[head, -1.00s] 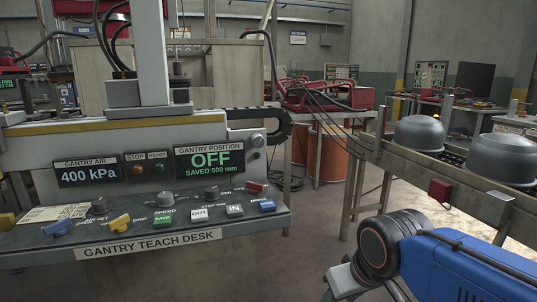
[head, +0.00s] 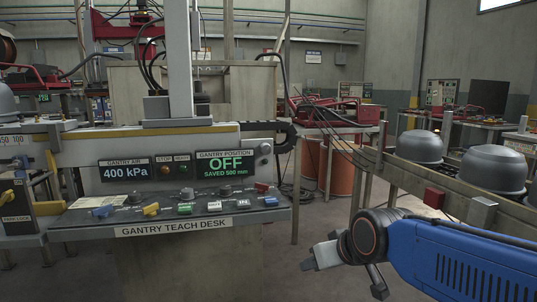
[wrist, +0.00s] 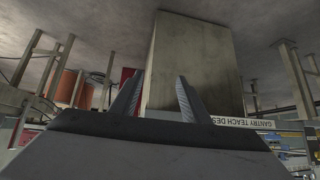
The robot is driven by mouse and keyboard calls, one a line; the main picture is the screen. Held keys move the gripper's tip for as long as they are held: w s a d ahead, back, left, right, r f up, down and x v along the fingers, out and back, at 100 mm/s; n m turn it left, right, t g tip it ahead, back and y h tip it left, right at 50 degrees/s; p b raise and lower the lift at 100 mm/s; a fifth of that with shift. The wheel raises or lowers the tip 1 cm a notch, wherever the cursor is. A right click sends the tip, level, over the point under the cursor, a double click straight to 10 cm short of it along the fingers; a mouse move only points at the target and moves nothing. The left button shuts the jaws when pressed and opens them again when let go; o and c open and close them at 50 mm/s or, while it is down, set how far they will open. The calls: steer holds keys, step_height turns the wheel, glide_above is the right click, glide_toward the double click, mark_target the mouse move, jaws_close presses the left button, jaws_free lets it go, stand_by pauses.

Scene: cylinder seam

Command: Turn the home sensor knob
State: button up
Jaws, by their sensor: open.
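The gantry teach desk (head: 262,217) stands left of centre in the head view. The knob labels are too small to read, so I cannot tell which is the home sensor knob. My gripper (wrist: 158,92) is open and empty in the wrist view, its two fingers apart with the desk's pedestal (wrist: 195,65) beyond, upside down. In the head view my arm (head: 455,265) is low at the right, well clear of the knobs.
The desk's display (head: 225,163) reads OFF, saved 500 mm; the air display (head: 125,172) reads 400 kPa. A bench with grey domes (head: 419,147) runs along the right. Orange drums (head: 345,178) stand behind. Another station with a yellow lever (head: 8,195) is at the left edge. Floor between desk and bench is clear.

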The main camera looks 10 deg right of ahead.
steer(key=w+a+r+t, duration=0.25)
steer(key=w+r, duration=0.25)
steer(key=w, duration=0.3)
steer(key=w+a+r+t, duration=0.1)
steer(key=w+r+t, duration=0.2)
steer(key=w+r, duration=0.35)
steer(key=m+t+h, duration=0.1)
steer(key=t, duration=0.3)
glide_toward(267, 151)
steer(key=w, duration=0.9)
steer(key=shift+a+r, duration=0.1)
steer(key=shift+a, duration=0.1)
steer(key=c, duration=0.8)
